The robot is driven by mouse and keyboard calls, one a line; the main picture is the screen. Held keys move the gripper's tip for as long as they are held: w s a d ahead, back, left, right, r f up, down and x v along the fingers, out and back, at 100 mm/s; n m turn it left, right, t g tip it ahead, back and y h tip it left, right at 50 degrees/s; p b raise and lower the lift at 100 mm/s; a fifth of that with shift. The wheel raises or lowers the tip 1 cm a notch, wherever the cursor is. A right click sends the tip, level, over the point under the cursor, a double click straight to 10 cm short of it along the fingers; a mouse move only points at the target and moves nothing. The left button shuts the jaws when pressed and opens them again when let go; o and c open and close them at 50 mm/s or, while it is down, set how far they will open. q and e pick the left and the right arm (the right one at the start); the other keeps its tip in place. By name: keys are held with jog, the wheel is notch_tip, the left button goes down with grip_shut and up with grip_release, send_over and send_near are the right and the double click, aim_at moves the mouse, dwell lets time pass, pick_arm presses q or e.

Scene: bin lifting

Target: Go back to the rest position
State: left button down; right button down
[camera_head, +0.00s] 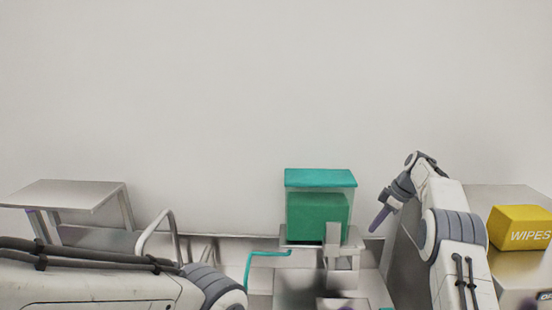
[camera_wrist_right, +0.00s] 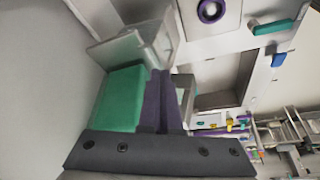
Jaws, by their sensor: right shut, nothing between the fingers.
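My right gripper (camera_head: 377,222) is raised at the right of the head view, its purple fingers shut and empty, pointing down and to the left. In the right wrist view its two purple fingers (camera_wrist_right: 160,100) lie side by side with nothing between them. My left arm comes in at the bottom left, but its gripper is out of the frame. A bin with a teal lid (camera_head: 320,178) and a green body (camera_head: 318,217) stands at the wall, left of the right gripper and apart from it. A green surface (camera_wrist_right: 120,98) shows beside the fingers in the right wrist view.
A grey metal table (camera_head: 68,193) stands at the far left, near a bent metal rail. At the right, a yellow WIPES box (camera_head: 519,228) sits on a grey cabinet (camera_head: 518,267) near my right arm. A teal bent bar (camera_head: 267,253) is left of the bin. The upper wall is bare.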

jog(key=s+a+f+m+h, duration=0.1)
jog(key=s+a+m, duration=0.3)
jog(key=s, duration=0.7)
jog(key=s+a+f+m+h, duration=0.2)
jog(key=s+a+m, duration=0.2)
jog(key=s, duration=0.7)
jog(key=s+a+f+m+h, duration=0.1)
jog(key=s+a+m, duration=0.3)
jog(key=s, duration=0.8)
jog(key=s+a+f+n+g+b, duration=0.1)
jog(key=s+a+f+n+b, duration=0.2)
jog(key=s+a+b, duration=0.3)
jog(key=s+a+f+n+g+y+b, duration=0.1)
jog(key=s+a+f+n+b, duration=0.2)
jog(key=s+a+b, duration=0.3)
jog(key=shift+s+a+f+n, duration=0.15)
jog(key=shift+s+a+n, duration=0.35)
jog(key=shift+a, duration=0.3)
